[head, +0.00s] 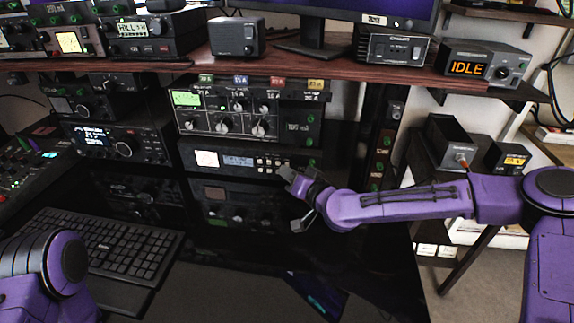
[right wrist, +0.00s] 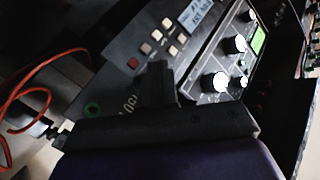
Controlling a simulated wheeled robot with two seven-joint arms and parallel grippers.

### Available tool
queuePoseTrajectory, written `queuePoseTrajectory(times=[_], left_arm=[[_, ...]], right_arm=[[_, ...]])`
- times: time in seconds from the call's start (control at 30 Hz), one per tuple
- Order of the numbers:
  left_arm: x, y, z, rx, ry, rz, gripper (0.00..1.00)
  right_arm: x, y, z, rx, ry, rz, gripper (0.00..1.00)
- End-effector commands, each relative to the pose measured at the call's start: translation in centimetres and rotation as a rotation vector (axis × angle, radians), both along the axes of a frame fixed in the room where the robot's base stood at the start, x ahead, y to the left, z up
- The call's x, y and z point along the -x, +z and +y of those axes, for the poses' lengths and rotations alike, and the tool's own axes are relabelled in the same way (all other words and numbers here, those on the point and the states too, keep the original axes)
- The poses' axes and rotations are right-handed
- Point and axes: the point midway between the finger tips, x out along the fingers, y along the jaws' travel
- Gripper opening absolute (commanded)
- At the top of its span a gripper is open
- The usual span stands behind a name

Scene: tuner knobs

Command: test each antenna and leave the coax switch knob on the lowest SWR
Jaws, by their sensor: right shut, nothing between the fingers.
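The tuner panel (head: 222,108) in the middle of the rack has a lit green display (head: 186,98), several white-faced knobs and coloured tags above it. It also shows tilted in the right wrist view, with its knobs (right wrist: 213,82) and green display. Which knob is the coax switch knob, I cannot tell; no SWR figure is readable. My right gripper (head: 291,178) is shut and empty, in front of the rack's right side, below and right of the tuner panel. Its dark fingers (right wrist: 157,85) touch no knob that I can see. My left gripper is out of view.
A box reading IDLE (head: 469,68) with a knob stands at the right of the wooden shelf (head: 350,72). A radio with a lit blue display (head: 117,143) is at left. A keyboard (head: 105,248) lies on the dark desk. An orange cable (right wrist: 22,97) hangs near my right wrist.

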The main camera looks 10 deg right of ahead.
Motion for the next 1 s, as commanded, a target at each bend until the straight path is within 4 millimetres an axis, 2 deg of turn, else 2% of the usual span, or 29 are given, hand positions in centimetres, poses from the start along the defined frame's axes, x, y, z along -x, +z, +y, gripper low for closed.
queuePoseTrajectory(times=[1.0], left_arm=[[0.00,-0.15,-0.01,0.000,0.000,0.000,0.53]], right_arm=[[-0.63,0.02,-0.27,-0.001,-0.001,0.000,0.00]])
